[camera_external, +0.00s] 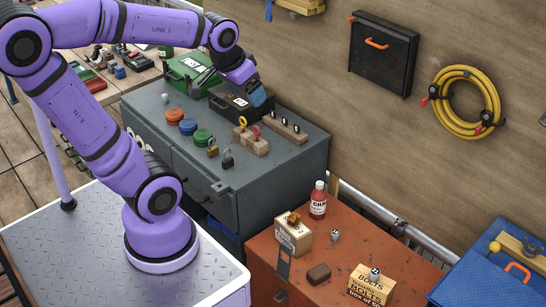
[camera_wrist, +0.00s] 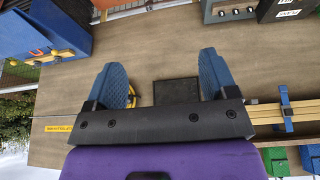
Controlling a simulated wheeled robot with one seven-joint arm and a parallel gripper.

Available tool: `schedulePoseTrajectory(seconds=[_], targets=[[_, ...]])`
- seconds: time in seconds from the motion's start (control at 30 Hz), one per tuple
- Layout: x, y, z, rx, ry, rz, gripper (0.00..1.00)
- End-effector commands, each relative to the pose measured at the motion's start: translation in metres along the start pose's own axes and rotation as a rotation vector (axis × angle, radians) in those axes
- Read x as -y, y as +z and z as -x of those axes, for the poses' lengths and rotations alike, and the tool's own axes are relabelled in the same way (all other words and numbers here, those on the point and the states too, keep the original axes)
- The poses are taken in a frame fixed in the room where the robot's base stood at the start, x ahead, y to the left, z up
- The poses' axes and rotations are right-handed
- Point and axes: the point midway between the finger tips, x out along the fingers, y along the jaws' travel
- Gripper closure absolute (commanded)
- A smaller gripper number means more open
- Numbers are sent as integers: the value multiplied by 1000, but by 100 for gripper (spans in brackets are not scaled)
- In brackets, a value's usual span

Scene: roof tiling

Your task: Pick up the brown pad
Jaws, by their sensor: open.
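The brown pad (camera_external: 319,273) is a small dark brown block. It lies flat on the rusty red chest (camera_external: 362,250), between a box with an orange item on top and a bolts box. My gripper (camera_external: 256,92) is far from it, up and to the left, over the back of the grey cabinet near a black box. In the wrist view my gripper (camera_wrist: 163,72) shows two blue fingers spread wide with nothing between them. The brown pad is not seen in the wrist view.
Beside the pad stand the bolts box (camera_external: 371,286), the box with the orange item (camera_external: 293,235) and a red bottle (camera_external: 318,200). The grey cabinet (camera_external: 285,175) carries padlocks and coloured discs. A black case (camera_external: 383,55) and yellow hose (camera_external: 462,102) hang on the wall.

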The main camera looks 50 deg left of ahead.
Motion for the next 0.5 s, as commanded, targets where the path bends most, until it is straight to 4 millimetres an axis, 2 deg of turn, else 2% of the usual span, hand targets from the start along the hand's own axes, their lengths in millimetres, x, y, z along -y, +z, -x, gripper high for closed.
schedulePoseTrajectory(seconds=[0.2, 0.5], targets=[[-16, -34, -52, 57, 24, -17, 21], [-41, -65, -132, 126, 46, -34, 21]])
